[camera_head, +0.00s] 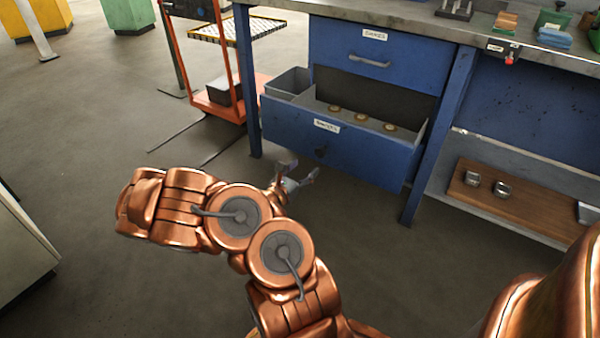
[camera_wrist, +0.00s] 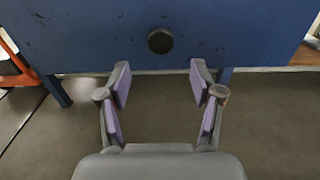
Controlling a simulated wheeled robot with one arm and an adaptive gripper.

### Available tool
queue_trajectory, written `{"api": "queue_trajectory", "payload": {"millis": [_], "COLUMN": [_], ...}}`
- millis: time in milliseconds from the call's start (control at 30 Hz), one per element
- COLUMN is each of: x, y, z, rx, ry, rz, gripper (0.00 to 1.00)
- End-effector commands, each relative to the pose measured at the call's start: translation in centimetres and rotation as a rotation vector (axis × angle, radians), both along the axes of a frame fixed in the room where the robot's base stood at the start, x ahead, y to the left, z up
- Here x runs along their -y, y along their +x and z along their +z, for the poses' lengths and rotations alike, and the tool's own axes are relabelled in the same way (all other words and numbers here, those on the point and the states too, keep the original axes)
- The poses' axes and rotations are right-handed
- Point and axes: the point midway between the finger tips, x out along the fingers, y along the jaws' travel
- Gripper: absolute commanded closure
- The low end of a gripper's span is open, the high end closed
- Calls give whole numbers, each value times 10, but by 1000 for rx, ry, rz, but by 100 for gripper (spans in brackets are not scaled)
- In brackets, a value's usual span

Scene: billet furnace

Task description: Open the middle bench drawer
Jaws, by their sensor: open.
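The blue workbench has a pulled-out drawer (camera_head: 345,143) below a shut upper drawer (camera_head: 378,60) with a bar handle. The pulled-out drawer has a white label and a round dark knob (camera_head: 320,152) low on its front. Inside lie several small brass-coloured round pieces (camera_head: 361,117). My gripper (camera_head: 296,178) is in front of this drawer's face, a little below the knob. In the wrist view the knob (camera_wrist: 160,40) is ahead of and apart from the open fingers (camera_wrist: 160,78), with nothing between them.
An orange cart (camera_head: 218,105) stands left of the bench. A bench leg (camera_head: 440,135) is right of the drawer, and a wooden board (camera_head: 520,203) with metal pieces lies on the lower shelf. The floor (camera_head: 90,130) left of my arm is clear.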

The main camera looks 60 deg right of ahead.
Motion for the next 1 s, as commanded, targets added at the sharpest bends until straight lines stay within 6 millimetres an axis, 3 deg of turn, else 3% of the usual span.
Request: {"api": "queue_trajectory", "payload": {"millis": [300,1000], "x": [-17,-18], "y": [-1,-1], "z": [0,3], "rx": [-1,4], "ry": [0,-2], "rz": [0,-3], "gripper": [35,35]}}
